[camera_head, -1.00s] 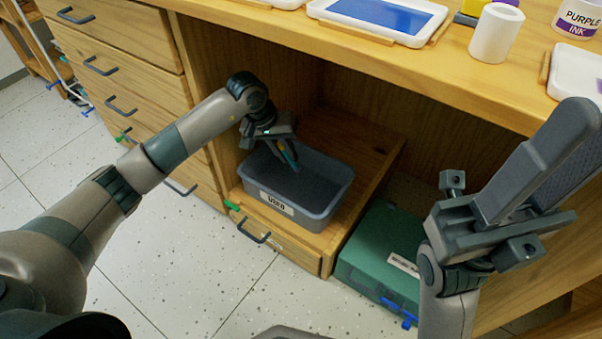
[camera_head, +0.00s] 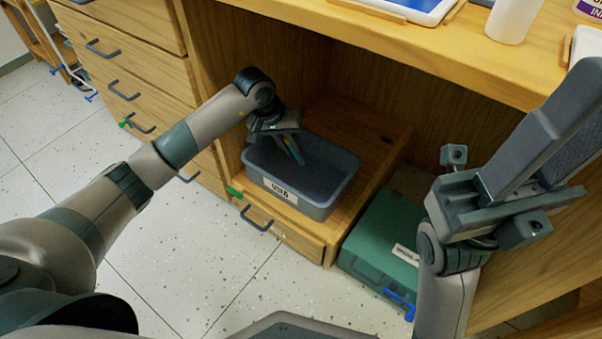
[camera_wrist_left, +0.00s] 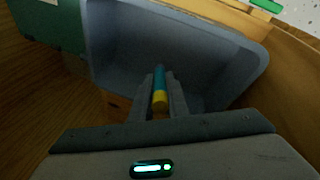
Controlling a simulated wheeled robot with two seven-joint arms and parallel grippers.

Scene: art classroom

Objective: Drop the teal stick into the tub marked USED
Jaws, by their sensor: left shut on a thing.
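The grey tub (camera_head: 330,200) bears a USED label (camera_head: 280,190) on its front and stands on the low wooden shelf. My left gripper (camera_head: 298,157) points down over the tub's inside, shut on the teal stick. The stick (camera_wrist_left: 160,82) shows between the fingers in the left wrist view, teal with a yellow end nearest the palm. Beyond it the tub (camera_wrist_left: 110,50) opens out; I see nothing lying in it. Whether the stick's lower tip touches the tub floor I cannot tell. My right gripper (camera_head: 590,110) is raised at the right, away from the tub; its finger gap is unclear.
A green case (camera_head: 385,240) with blue latches stands right of the shelf. Drawers (camera_head: 125,60) with dark handles are at the left. The desk top (camera_head: 400,45) overhangs the opening and carries a white cup (camera_head: 512,18) and a tray.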

